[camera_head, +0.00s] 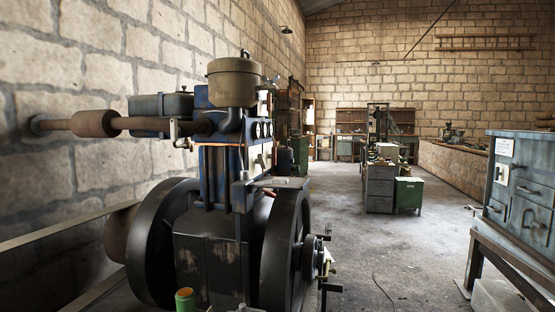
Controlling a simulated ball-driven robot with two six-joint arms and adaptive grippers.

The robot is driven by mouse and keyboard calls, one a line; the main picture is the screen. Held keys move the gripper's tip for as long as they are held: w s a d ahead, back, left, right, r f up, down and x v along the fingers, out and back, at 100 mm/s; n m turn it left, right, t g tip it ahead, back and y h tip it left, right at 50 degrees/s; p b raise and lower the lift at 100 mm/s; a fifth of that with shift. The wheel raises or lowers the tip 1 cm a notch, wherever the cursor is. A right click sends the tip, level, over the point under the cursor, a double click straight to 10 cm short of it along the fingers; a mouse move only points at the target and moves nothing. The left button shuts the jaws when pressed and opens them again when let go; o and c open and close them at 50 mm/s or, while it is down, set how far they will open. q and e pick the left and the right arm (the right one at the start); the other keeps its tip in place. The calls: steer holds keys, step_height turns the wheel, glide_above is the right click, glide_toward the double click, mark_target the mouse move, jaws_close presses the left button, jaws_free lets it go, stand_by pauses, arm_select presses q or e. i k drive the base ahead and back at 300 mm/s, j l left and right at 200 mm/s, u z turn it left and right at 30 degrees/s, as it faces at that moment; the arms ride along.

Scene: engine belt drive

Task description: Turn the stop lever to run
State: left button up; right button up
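The blue engine (230,165) stands at the left of the view with large dark flywheels on both sides, the right one (285,245) nearer the aisle. A round tan canister (234,82) sits on its top. A crank-like handle (325,262) sticks out beside the right flywheel. I cannot pick out the stop lever with certainty; small levers and fittings on the engine are too small to tell apart. Neither of my grippers is in view.
A rusty exhaust pipe (95,123) runs from the engine to the left wall. A green can (185,300) is at the bottom edge. A grey drawer cabinet (520,190) stands on a bench at right. The concrete floor (400,255) between engine and cabinet is mostly clear.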

mark_target(273, 156)
steer(key=k+u, duration=0.3)
steer(key=u, duration=0.15)
steer(key=k+j+u, duration=0.1)
steer(key=k+u, duration=0.15)
steer(key=u, duration=0.25)
steer(key=i+l+u, duration=0.25)
steer(key=l+u, duration=0.2)
steer(key=l, duration=0.2)
steer(key=i+l+u, duration=0.25)
steer(key=l, duration=0.15)
steer(key=l+u, duration=0.25)
steer(key=k+l, duration=0.05)
steer(key=l, duration=0.05)
